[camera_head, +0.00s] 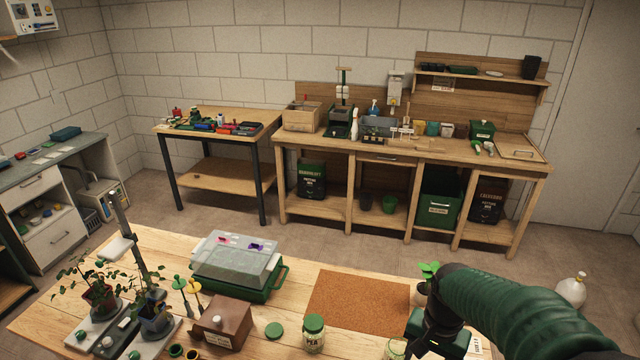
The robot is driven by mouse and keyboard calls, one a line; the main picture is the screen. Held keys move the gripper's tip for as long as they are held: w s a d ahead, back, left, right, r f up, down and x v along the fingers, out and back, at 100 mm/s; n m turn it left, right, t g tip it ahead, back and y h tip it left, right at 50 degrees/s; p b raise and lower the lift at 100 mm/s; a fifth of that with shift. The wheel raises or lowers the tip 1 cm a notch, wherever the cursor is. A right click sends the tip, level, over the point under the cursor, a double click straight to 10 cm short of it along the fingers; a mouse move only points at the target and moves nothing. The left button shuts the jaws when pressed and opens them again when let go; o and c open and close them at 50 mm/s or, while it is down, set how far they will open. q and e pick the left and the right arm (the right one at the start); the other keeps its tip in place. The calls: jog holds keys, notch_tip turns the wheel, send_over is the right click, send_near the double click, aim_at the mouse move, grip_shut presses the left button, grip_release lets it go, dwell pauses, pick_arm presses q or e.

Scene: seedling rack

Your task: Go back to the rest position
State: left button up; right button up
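My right arm, green with dark joints, comes in from the right over the front table (275,322). Its gripper (434,343) is low near the bottom edge of the view, partly hidden by the arm, and I cannot tell whether it is open or shut. My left gripper is not in view.
The front table holds a brown cork mat (355,303), a green tray with a clear lid (236,258), a wooden box (222,320), a labelled jar (314,334) and potted plants (155,312). The cork mat is bare. Two benches (400,148) stand along the back wall.

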jog(key=s+a+f+n+t+b, duration=0.2)
jog(key=s+f+n+b, duration=0.1)
jog(key=s+f+n, duration=0.3)
jog(key=s+f, duration=0.2)
jog(key=s, duration=0.2)
jog(key=shift+n, duration=0.3)
jog(key=shift+w, duration=0.2)
